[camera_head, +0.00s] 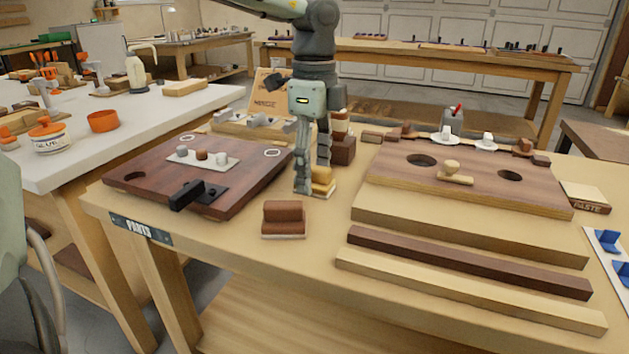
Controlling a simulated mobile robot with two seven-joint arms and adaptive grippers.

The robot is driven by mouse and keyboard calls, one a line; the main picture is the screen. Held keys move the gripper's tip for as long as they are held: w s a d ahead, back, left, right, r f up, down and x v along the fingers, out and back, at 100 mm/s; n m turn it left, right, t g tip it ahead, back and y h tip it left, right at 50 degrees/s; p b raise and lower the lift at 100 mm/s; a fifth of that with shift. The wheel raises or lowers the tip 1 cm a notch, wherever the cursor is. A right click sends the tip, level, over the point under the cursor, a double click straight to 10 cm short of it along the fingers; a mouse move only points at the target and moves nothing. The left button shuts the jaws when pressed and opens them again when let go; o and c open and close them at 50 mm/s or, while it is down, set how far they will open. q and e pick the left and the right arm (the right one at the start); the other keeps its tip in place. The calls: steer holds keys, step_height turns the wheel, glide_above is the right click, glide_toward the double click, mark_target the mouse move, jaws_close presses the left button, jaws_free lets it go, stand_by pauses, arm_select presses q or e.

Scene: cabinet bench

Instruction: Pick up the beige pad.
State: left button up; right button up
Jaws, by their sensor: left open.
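The beige pad (323,181), a small yellowish block with a pale underside, rests on the wooden bench (335,235) near the middle of the head view. My left gripper (312,180) reaches down from above and points at the bench. Its two fingers are apart at the pad, one on the near left side and one toward the far side. The near finger hides part of the pad, and I cannot tell whether either finger touches it. My right gripper is not in view.
A brown pad (284,219) sits in front of the gripper. A dark wooden board (225,180) lies to the left, and a board with two holes (480,187) to the right. A dark brown block (342,150) stands just behind. Long strips (465,262) lie front right.

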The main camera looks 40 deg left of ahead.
arm_select(q)
steer(key=shift+f, duration=0.2)
steer(key=c, duration=1.2)
steer(key=shift+c, duration=0.2)
steer(key=shift+r, duration=0.45)
steer(key=r, duration=0.3)
steer(key=shift+s+a+r, duration=0.15)
steer(key=shift+a+r, duration=0.05)
steer(key=shift+r, duration=0.2)
steer(key=s+a+r, duration=0.6)
steer(key=s+a, duration=0.2)
steer(key=shift+r, duration=0.2)
